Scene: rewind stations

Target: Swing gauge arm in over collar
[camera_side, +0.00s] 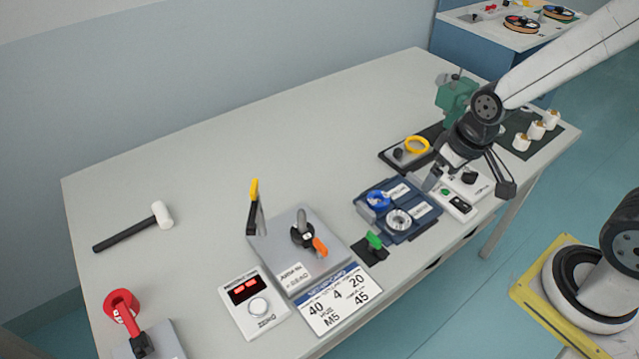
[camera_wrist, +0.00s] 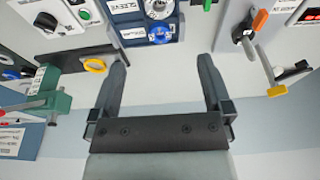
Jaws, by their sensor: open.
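A grey plate (camera_side: 310,265) on the bench carries a dark post (camera_side: 302,235) with an orange-tipped lever (camera_side: 320,246); the dark round part there looks like the collar. A dark arm with a yellow tip (camera_side: 254,195), which looks like the gauge arm, stands at the plate's back left corner, apart from the post. In the wrist view, the yellow tip (camera_wrist: 277,90) and the orange lever (camera_wrist: 260,20) show at the upper right. My gripper (camera_side: 432,184) is above the bench by the blue tray, well right of the plate. Its fingers (camera_wrist: 160,70) are apart with nothing between them.
The blue tray (camera_side: 408,232), a green-handled clamp (camera_side: 374,241) and a display box (camera_side: 254,303) surround the plate. A mallet (camera_side: 133,227) lies left. The back middle of the bench is clear.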

